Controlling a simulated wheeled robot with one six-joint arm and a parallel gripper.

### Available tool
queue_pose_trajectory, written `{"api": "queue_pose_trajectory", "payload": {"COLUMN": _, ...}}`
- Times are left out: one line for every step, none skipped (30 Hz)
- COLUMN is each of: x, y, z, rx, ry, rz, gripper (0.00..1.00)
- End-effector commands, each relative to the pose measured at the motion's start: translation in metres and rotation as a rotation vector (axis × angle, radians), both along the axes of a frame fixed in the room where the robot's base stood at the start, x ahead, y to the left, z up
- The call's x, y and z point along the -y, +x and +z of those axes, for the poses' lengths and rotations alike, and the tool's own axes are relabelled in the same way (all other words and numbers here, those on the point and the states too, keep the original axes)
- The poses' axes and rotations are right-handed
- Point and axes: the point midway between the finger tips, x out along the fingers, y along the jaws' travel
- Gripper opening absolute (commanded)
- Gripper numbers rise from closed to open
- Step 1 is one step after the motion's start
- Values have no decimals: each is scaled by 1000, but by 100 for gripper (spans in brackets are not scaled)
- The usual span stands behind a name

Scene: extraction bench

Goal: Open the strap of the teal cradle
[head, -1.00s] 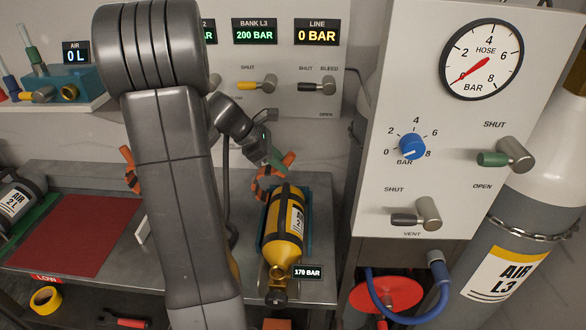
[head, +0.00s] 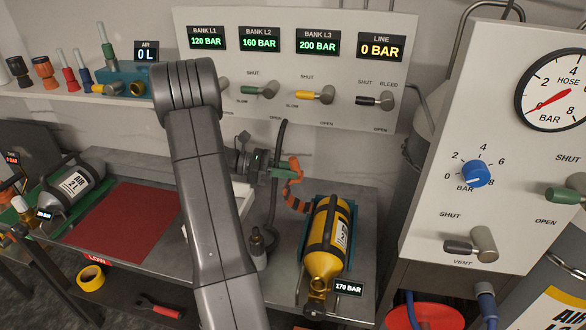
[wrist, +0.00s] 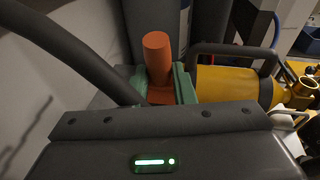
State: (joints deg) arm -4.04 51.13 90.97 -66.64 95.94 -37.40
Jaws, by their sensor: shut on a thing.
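The teal cradle (head: 351,238) holds a yellow cylinder (head: 324,258) on the bench at right; dark bands cross the cylinder. In the wrist view, the orange handle (wrist: 158,58) stands upright between the green fingers, with the yellow cylinder (wrist: 225,85) beyond at right. The strap's lower end is hard to make out.
A panel with valves (head: 322,95) stands behind the bench. A gauge panel (head: 440,160) rises at right. A dark hose (head: 276,185) hangs beside the gripper.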

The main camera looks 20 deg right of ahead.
Motion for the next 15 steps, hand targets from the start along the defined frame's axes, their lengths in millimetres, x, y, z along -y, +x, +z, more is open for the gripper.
{"api": "queue_pose_trajectory", "payload": {"x": -1, "y": 1, "z": -2, "rx": -8, "ry": -10, "rz": 0, "gripper": 0}}
{"api": "queue_pose_trajectory", "payload": {"x": -2, "y": 1, "z": -2, "rx": -11, "ry": -16, "rz": 0, "gripper": 0}}
{"api": "queue_pose_trajectory", "payload": {"x": -2, "y": 1, "z": -3, "rx": -15, "ry": -22, "rz": 0, "gripper": 0}}
{"api": "queue_pose_trajectory", "payload": {"x": -2, "y": 1, "z": -3, "rx": -16, "ry": -25, "rz": -1, "gripper": 0}}
{"api": "queue_pose_trajectory", "payload": {"x": -3, "y": 1, "z": -4, "rx": -18, "ry": -29, "rz": 0, "gripper": 0}}
{"api": "queue_pose_trajectory", "payload": {"x": -3, "y": 1, "z": -4, "rx": -20, "ry": -32, "rz": -1, "gripper": 0}}
{"api": "queue_pose_trajectory", "payload": {"x": -3, "y": 2, "z": -4, "rx": -21, "ry": -34, "rz": -1, "gripper": 0}}
{"api": "queue_pose_trajectory", "payload": {"x": -3, "y": 2, "z": -4, "rx": -21, "ry": -35, "rz": -1, "gripper": 0}}
{"api": "queue_pose_trajectory", "payload": {"x": -3, "y": 2, "z": -4, "rx": -23, "ry": -36, "rz": -1, "gripper": 0}}
{"api": "queue_pose_trajectory", "payload": {"x": -3, "y": 2, "z": -4, "rx": -23, "ry": -37, "rz": 0, "gripper": 0}}
{"api": "queue_pose_trajectory", "payload": {"x": -3, "y": 2, "z": -4, "rx": -23, "ry": -37, "rz": 0, "gripper": 0}}
{"api": "queue_pose_trajectory", "payload": {"x": -3, "y": 2, "z": -5, "rx": -23, "ry": -37, "rz": 0, "gripper": 0}}
{"api": "queue_pose_trajectory", "payload": {"x": -3, "y": 2, "z": -5, "rx": -23, "ry": -37, "rz": 0, "gripper": 0}}
{"api": "queue_pose_trajectory", "payload": {"x": -3, "y": 2, "z": -5, "rx": -24, "ry": -36, "rz": 0, "gripper": 0}}
{"api": "queue_pose_trajectory", "payload": {"x": -3, "y": 2, "z": -5, "rx": -24, "ry": -36, "rz": 0, "gripper": 0}}
